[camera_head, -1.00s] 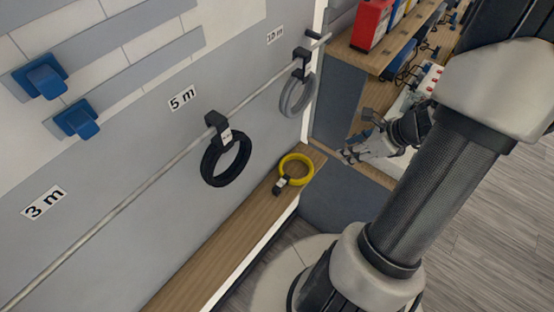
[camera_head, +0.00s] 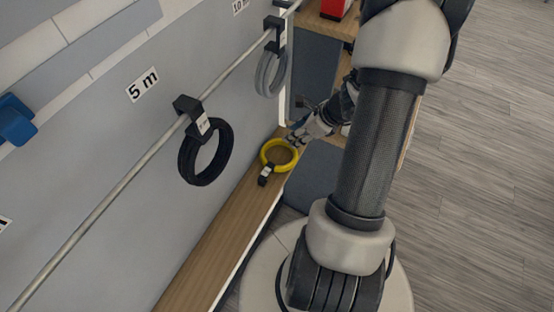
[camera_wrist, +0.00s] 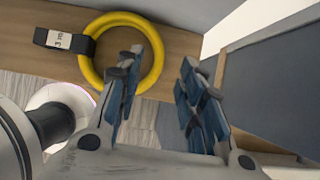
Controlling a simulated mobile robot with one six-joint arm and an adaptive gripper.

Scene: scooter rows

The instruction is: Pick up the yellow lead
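The yellow lead (camera_head: 279,142) is a coiled ring lying on the wooden ledge below the rail. A black clip with a white label (camera_head: 265,175) sits on its near side; in the wrist view that label reads "3 m" (camera_wrist: 62,40). The wrist view shows the yellow coil (camera_wrist: 88,60) behind and left of my fingers. In the head view my gripper (camera_head: 298,135) is just right of the coil.
A black coil (camera_head: 205,152) hangs from the rail (camera_head: 105,198) under the "5 m" sign (camera_head: 142,85). A grey coil (camera_head: 271,72) hangs farther along. The wooden ledge (camera_head: 215,240) is clear nearer to me. A dark grey panel (camera_wrist: 275,100) stands right of my gripper.

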